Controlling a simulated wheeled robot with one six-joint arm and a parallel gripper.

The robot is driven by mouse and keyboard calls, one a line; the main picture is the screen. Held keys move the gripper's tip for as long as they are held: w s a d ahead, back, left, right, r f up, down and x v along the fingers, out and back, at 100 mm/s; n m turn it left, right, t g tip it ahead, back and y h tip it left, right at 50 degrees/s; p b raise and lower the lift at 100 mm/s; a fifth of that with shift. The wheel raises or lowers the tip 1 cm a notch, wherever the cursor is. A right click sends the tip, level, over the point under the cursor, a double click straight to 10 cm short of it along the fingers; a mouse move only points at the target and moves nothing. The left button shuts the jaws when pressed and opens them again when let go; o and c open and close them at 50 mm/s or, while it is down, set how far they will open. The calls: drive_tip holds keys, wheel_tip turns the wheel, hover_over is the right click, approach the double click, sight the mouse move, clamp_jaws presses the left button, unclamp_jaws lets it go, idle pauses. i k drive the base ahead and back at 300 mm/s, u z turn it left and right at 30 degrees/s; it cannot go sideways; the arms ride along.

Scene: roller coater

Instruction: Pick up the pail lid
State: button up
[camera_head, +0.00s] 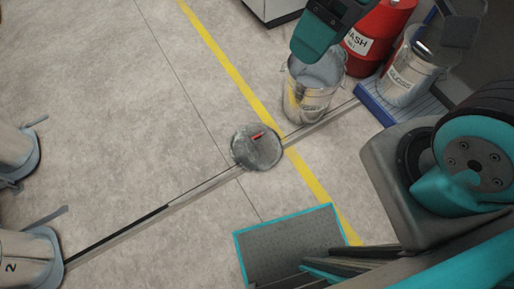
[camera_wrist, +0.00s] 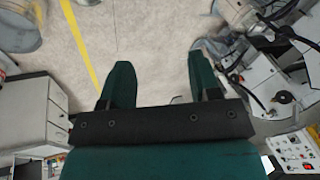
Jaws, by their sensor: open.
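The pail lid (camera_head: 257,150) is a round grey metal disc with a small red handle on top. It lies flat on the concrete floor in the head view, beside the yellow line. An open metal pail (camera_head: 311,103) with a yellow label stands just above and right of it. My gripper (camera_wrist: 160,68) is open in the wrist view, its two dark green fingers wide apart with only floor showing between them. In the head view a teal part of my arm hangs over the pail's top edge, apart from the lid. I cannot make out the lid in the wrist view.
A red drum (camera_head: 376,38) and a white bucket (camera_head: 407,72) on a blue tray (camera_head: 382,107) stand right of the pail. Metal cylinders (camera_head: 28,256) stand at the left edge. A white cabinet (camera_wrist: 30,115) shows in the wrist view.

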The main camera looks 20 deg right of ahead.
sight(260, 154)
drive_tip(key=u, duration=1.7)
drive_tip(key=i, duration=1.05)
drive_tip(key=z, duration=2.95)
